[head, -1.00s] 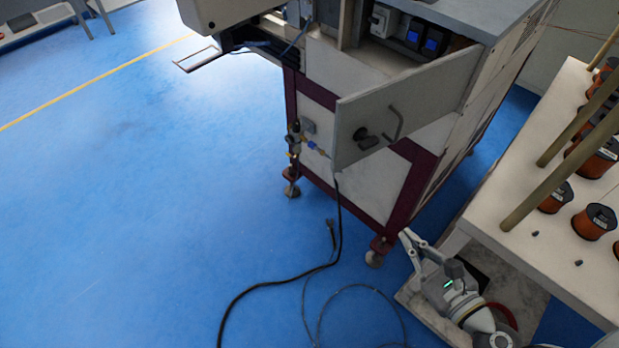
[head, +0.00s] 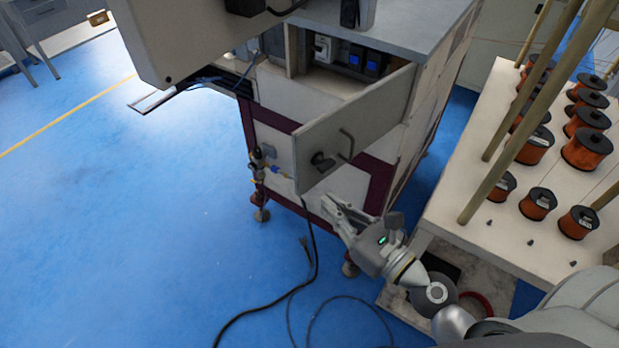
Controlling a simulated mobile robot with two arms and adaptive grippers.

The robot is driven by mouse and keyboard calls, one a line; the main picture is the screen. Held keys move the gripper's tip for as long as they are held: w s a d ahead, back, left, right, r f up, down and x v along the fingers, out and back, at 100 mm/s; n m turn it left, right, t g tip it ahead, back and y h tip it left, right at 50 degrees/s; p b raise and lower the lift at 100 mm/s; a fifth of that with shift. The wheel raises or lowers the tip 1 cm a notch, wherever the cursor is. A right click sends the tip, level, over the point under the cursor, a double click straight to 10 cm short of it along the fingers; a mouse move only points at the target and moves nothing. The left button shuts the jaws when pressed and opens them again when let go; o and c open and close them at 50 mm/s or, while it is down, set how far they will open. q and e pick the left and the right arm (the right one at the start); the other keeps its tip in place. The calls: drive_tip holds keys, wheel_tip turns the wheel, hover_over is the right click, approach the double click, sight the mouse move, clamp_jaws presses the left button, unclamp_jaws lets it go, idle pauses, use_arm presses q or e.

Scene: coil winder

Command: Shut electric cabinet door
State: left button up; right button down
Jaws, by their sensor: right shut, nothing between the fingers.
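The electric cabinet door (head: 370,122) is a light grey panel with a dark bar handle and a dark latch. It stands open, swung out from the cabinet (head: 283,98). Inside the opening are electrical parts (head: 352,58) with blue faces. My right gripper (head: 328,203) is shut and empty, just below the door's lower edge, in front of the cabinet's lower panel. I cannot tell whether it touches the door. My left gripper does not show.
A white table (head: 455,215) with several copper wire spools (head: 587,146) and upright poles stands at the right. A black cable (head: 312,240) lies on the blue floor in front of the cabinet. The floor at the left is clear.

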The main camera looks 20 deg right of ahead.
sight(300, 181)
drive_tip(key=p+x, duration=0.2)
drive_tip(key=x, duration=0.3)
drive_tip(key=shift+w+r, duration=0.1)
drive_tip(key=shift+w+a, duration=0.3)
drive_tip(key=shift+w, duration=0.35)
